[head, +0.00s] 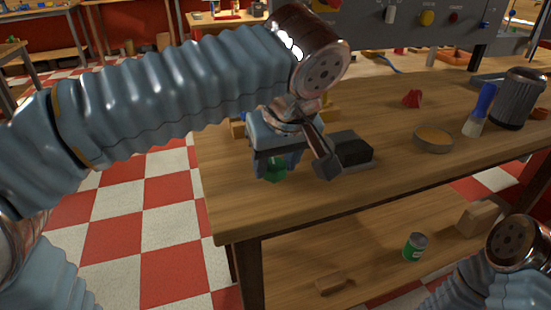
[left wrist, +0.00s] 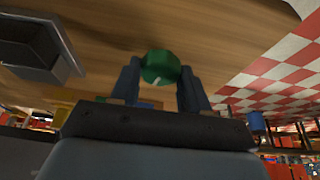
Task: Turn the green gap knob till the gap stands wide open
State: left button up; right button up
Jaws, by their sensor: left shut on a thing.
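The green gap knob (head: 277,174) is at the left end of the wooden workbench, mostly behind my left gripper (head: 275,165) in the head view. In the left wrist view the green knob (left wrist: 160,66) sits between the two blue-grey fingers of my left gripper (left wrist: 159,78), one finger on each side. The gripper is shut on it. A pale mark shows on the knob's near face. The gap that the knob sets cannot be made out in either view. My right gripper is out of view.
A black block (head: 352,149) on a grey base stands just right of my left gripper. Farther right are a round tin (head: 433,138), a blue-handled brush (head: 480,108) and a dark ribbed canister (head: 518,99). A grey control panel (head: 405,28) stands behind. The bench's front middle is clear.

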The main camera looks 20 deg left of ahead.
pick_arm(q)
jog(key=shift+m, duration=0.3)
jog(key=m, duration=0.1)
jog(key=m+h, duration=0.1)
jog(key=m, duration=0.1)
jog(key=m+t, duration=0.1)
jog(key=shift+a+m+h+b, duration=0.25)
jog(key=shift+m+h+b, duration=0.05)
jog(key=shift+h, duration=0.1)
jog(key=m+h, duration=0.1)
jog(key=m, duration=0.3)
jog(key=shift+a+r+h, duration=0.1)
jog(key=shift+h, duration=0.3)
jog(key=m+h, duration=0.1)
jog(key=m, duration=0.1)
jog(key=m+p, duration=0.1)
jog(key=m, duration=0.2)
jog(key=shift+a+g+h, duration=0.15)
jog(key=shift+g+h, duration=0.25)
jog(key=m+g, duration=0.1)
jog(key=m, duration=0.1)
jog(key=m+h+p, duration=0.1)
jog(key=m, duration=0.2)
jog(key=shift+w+a+g, duration=0.15)
jog(key=shift+g, duration=0.25)
jog(key=shift+m, duration=0.3)
jog(key=o, duration=1.1)
jog(key=shift+c, duration=0.2)
